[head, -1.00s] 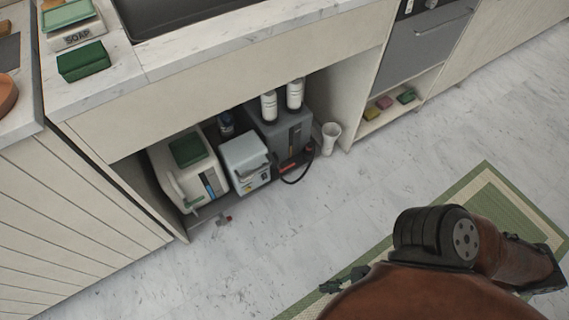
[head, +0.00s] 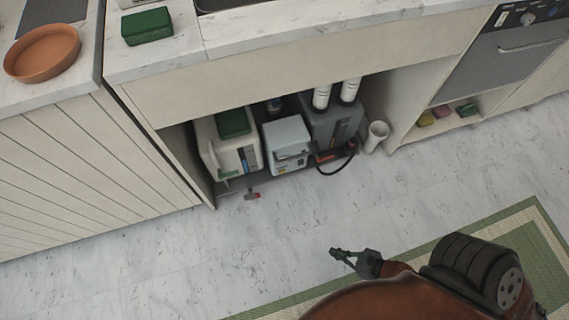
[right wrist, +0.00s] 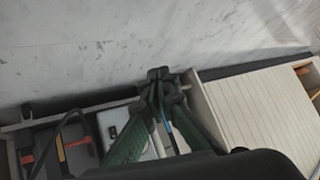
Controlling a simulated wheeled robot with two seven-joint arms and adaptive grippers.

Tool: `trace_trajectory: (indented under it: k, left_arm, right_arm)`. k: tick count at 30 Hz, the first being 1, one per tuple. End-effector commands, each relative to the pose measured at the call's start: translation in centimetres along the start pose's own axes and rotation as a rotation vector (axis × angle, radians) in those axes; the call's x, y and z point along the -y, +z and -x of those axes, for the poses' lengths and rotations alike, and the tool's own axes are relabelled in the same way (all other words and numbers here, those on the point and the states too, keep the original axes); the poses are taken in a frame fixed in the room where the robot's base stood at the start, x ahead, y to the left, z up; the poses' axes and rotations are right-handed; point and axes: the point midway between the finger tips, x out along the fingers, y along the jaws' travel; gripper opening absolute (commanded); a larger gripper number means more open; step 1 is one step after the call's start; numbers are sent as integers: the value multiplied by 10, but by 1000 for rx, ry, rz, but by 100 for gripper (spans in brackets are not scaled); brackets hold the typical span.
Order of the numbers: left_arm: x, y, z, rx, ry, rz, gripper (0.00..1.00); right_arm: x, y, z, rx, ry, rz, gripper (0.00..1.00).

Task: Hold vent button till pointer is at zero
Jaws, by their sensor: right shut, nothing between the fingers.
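Three machines stand in the open bay under the counter: a white unit with a green top (head: 250,155), a pale grey box (head: 293,152) in the middle and a dark grey box (head: 345,135) at right. I cannot make out a vent button or pointer on any of them; the details are too small. My right gripper (head: 335,253) is shut and empty, above the floor in front of the bay and apart from the machines. In the right wrist view its fingertips (right wrist: 158,74) meet, with the pale box (right wrist: 113,122) showing behind them. My left gripper is not in view.
A small red-tipped part (head: 252,196) sticks out at the bay's front left. A white cup (head: 376,136) stands at the right. A black hose (head: 340,168) loops out of the dark box. The pale floor (head: 180,265) in front is clear; a green mat (head: 500,228) lies right.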

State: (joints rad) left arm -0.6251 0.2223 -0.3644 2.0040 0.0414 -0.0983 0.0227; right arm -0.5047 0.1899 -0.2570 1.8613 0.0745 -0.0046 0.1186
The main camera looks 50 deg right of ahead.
Motion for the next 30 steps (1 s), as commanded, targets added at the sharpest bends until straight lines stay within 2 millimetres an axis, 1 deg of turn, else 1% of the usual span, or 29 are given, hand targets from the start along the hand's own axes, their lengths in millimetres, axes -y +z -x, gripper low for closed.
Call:
trace_trajectory:
  k: [1,2,3,5,6,8,9,10,12,14,15,19,21,24,30]
  left_arm:
    - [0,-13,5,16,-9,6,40]
    - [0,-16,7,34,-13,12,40]
    - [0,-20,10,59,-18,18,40]
    - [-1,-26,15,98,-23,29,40]
    - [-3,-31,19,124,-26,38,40]
    - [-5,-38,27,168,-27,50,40]
    - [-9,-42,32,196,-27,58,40]
    - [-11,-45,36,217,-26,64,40]
    - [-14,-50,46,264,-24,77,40]
    - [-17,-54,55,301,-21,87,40]
    - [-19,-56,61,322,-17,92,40]
    - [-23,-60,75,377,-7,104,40]
    - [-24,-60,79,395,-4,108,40]
    - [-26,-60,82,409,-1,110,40]
    - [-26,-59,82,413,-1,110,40]
  right_arm:
    - [-20,-25,-19,-29,40,-48,0]
    - [-35,-33,-30,-38,66,-86,0]
    - [-53,-46,-45,-55,100,-149,0]
    - [-81,-67,-68,-86,149,-257,0]
    - [-97,-81,-83,-109,179,-345,0]
    - [-118,-100,-104,-140,217,-490,0]
    - [-128,-111,-118,-159,233,-591,0]
    - [-132,-119,-128,-171,242,-667,0]
    - [-136,-134,-150,-193,251,-840,0]
    - [-132,-144,-167,-204,248,-978,0]
    - [-126,-150,-178,-208,241,-1061,0]
    - [-106,-161,-203,-204,219,-1262,0]
    - [-98,-164,-211,-199,210,-1326,0]
    - [-92,-165,-217,-195,203,-1371,0]
    - [-92,-164,-218,-194,203,-1377,0]
